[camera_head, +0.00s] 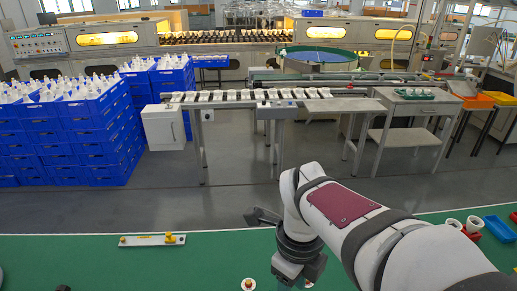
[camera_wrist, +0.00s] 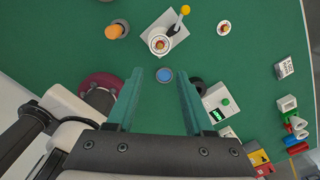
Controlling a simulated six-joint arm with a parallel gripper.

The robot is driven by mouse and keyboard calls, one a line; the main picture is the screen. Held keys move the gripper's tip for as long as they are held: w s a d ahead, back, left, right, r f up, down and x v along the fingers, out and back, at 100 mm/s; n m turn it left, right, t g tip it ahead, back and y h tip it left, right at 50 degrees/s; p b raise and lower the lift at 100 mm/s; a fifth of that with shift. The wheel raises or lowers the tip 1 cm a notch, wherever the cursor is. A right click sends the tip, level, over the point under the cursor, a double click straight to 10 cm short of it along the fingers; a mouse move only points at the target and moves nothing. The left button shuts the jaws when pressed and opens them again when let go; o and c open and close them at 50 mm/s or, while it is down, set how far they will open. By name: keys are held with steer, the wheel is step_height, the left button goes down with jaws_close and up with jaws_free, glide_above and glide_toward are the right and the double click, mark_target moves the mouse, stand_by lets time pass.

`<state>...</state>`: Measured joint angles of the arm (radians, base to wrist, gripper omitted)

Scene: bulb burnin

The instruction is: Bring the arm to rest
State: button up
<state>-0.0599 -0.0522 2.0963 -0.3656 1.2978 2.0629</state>
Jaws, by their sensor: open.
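My gripper (camera_wrist: 160,72) is open in the wrist view, with its two teal fingers apart and nothing held between them. The fingers point over the green bench top (camera_wrist: 65,20). In the head view my arm reaches in from the lower right, bent at the wrist, and the gripper's fingers cannot be made out there.
A white plate with a socket and yellow-knobbed lever (camera_wrist: 178,38), an orange-topped piece (camera_wrist: 114,31) and a white box with a green display (camera_wrist: 222,101) stand near the gripper. Coloured cups (camera_wrist: 293,127) are at right.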

steer(key=s+a+f+n+y, duration=0.1)
steer(key=s+a+n, duration=0.1)
steer(key=s+n, duration=1.2)
steer(key=n, duration=0.7)
steer(key=shift+s+f+n+y, duration=0.3)
steer(key=shift+s+f+y, duration=0.05)
steer(key=shift+s+y, duration=0.05)
steer(key=o, duration=0.6)
steer(key=shift+w, duration=0.1)
steer(key=shift+c, duration=0.2)
steer(key=shift+o, duration=1)
steer(key=w+r+m+g, duration=0.1)
steer(key=w+r+m, duration=0.2)
steer(key=w+m, duration=0.1)
steer(key=shift+w+a+r+g, duration=0.15)
steer(key=shift+w+r+g, duration=0.15)
steer(key=shift+w, duration=0.6)
steer(key=w+a+r+m+g, duration=0.1)
steer(key=w+m+g, duration=0.1)
steer(key=w+m, duration=0.7)
steer(key=w+a+x, duration=0.1)
steer(key=x, duration=0.8)
steer(key=shift+w+f, duration=0.35)
steer(key=shift+f, duration=0.05)
